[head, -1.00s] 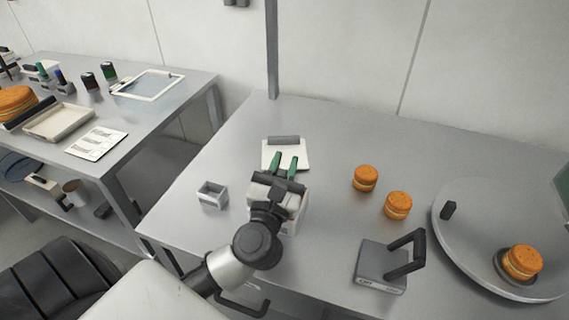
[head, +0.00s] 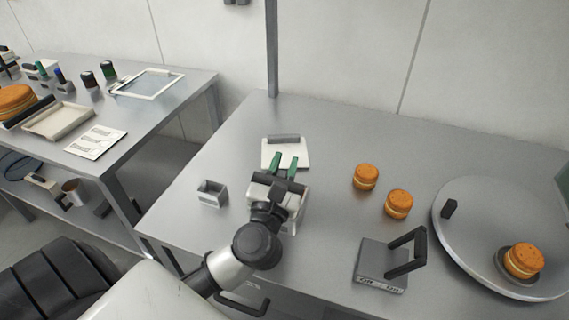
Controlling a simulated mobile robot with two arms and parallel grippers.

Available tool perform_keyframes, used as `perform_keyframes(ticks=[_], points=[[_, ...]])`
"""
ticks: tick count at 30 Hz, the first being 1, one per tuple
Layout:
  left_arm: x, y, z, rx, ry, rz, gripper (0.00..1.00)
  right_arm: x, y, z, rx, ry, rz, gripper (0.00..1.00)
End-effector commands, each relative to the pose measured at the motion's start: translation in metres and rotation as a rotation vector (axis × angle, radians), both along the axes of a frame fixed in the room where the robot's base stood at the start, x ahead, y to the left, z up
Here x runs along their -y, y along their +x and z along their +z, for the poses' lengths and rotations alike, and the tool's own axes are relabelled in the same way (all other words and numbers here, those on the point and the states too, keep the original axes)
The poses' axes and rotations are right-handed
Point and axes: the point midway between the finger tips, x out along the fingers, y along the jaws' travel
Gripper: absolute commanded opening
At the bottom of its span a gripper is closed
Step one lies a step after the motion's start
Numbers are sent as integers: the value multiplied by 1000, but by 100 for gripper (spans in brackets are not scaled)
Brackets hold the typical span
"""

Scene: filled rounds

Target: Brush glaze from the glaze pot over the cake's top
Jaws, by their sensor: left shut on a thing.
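A small orange-brown layered cake (head: 524,260) sits on a dark round base on the large grey disc (head: 470,200) at the right. Two similar cakes, one (head: 366,176) farther back and one (head: 398,203) nearer, stand on the table left of the disc. My left gripper (head: 285,162), with green fingertips, is over the middle of the table, left of the cakes. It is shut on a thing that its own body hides. A pale boxy shape (head: 297,217) shows beneath the gripper; I cannot tell whether it is the glaze pot. My right gripper is not in view.
A small grey open box (head: 212,192) stands left of the gripper. A white board with a grey bar (head: 284,139) lies behind it. A grey block with a black handle (head: 382,268) stands at the front. A side table (head: 150,135) at left holds trays and bottles.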

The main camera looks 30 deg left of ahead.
Motion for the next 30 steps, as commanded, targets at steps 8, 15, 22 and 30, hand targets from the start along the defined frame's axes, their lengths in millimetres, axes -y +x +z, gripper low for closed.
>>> perform_keyframes(ticks=[8,15,22,30], points=[[0,0,-4,0,0,0,0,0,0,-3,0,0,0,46],[0,0,-4,0,0,0,0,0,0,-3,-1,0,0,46],[0,0,-5,-1,0,0,0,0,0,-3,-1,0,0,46],[0,0,-6,-2,0,-1,0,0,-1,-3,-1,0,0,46]])
